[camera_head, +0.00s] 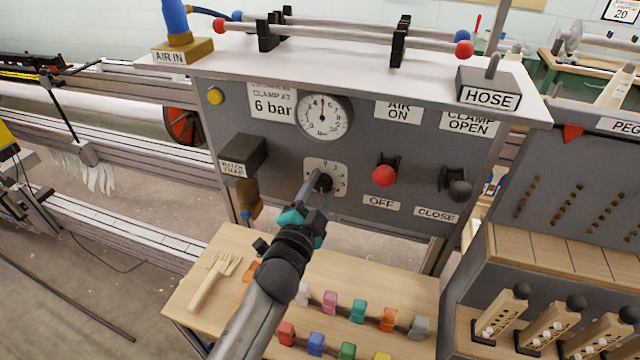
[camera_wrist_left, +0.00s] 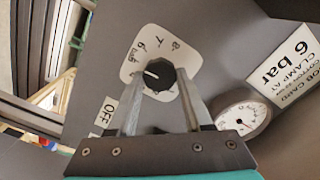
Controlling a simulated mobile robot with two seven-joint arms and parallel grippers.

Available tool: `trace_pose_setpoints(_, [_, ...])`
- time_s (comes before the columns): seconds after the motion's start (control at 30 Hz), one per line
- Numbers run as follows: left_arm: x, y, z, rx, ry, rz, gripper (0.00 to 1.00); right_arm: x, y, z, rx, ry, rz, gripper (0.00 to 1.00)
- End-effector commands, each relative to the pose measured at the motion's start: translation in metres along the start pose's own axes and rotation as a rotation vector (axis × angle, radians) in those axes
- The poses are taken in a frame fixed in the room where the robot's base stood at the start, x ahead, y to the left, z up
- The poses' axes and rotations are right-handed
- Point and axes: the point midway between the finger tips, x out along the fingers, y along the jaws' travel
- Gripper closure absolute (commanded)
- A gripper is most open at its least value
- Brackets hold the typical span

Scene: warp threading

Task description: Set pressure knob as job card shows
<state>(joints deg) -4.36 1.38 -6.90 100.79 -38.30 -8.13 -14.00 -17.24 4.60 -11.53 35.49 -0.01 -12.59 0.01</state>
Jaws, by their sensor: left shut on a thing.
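The black pressure knob (camera_head: 324,182) sits on a white numbered dial plate in the middle of the grey panel. In the left wrist view the knob (camera_wrist_left: 160,78) has a white mark pointing to the left side of the dial (camera_wrist_left: 160,38); the exact number is too small to tell. My left gripper (camera_head: 318,188) is shut on the knob, one finger on each side of it. The job card (camera_head: 272,101) reads "clamp at 6 bar". The pressure gauge (camera_head: 323,118) right of it has its needle pointing about straight up. My right gripper is not in view.
Right of the knob are a red-balled lever (camera_head: 385,174) and a black-balled lever (camera_head: 457,188). The wooden table (camera_head: 235,240) below holds a comb-like tool (camera_head: 213,280) and several coloured blocks.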

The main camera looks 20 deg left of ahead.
Motion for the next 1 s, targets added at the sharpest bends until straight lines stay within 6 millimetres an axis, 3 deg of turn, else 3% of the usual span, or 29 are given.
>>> trace_pose_setpoints(0.5, [0.0003,0.0005,-0.0005,0.368,0.001,-0.001,1.0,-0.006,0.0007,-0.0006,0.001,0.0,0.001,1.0])
trace_pose_setpoints(1.0, [0.0004,0.0007,-0.0004,0.454,0.002,-0.001,1.0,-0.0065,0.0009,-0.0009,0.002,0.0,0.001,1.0])
